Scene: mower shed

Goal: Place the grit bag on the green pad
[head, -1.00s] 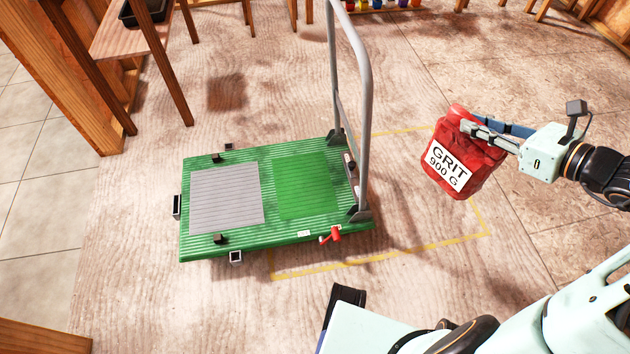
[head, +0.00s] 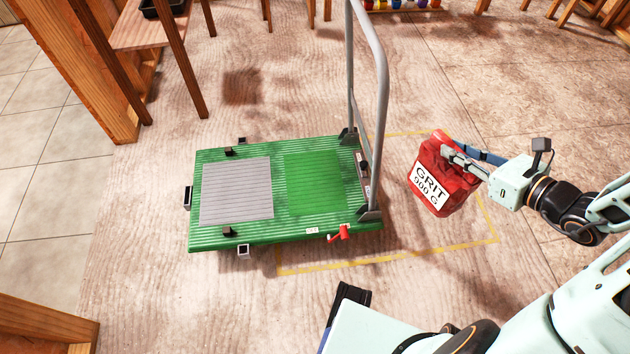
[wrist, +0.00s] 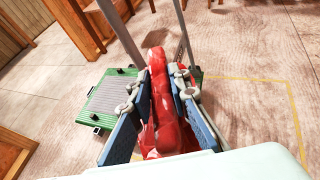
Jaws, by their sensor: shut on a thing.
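The red grit bag (head: 436,178) hangs in my gripper (head: 456,155), to the right of the cart and above the floor. Its white label faces the head camera. In the wrist view the bag (wrist: 163,105) sits between the two fingers of my gripper (wrist: 160,84), which is shut on it. The green pad (head: 315,184) is a plain green square on the right half of the green ribbed cart deck (head: 280,226), and it is bare. The bag hides most of the pad's area in the wrist view.
A grey ribbed pad (head: 237,190) covers the deck's left half. The cart's tall grey handle (head: 381,110) stands at the deck's right end, between the bag and the green pad. A red lever (head: 340,233) sits at the near edge. Yellow floor lines (head: 390,257) run around the right.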

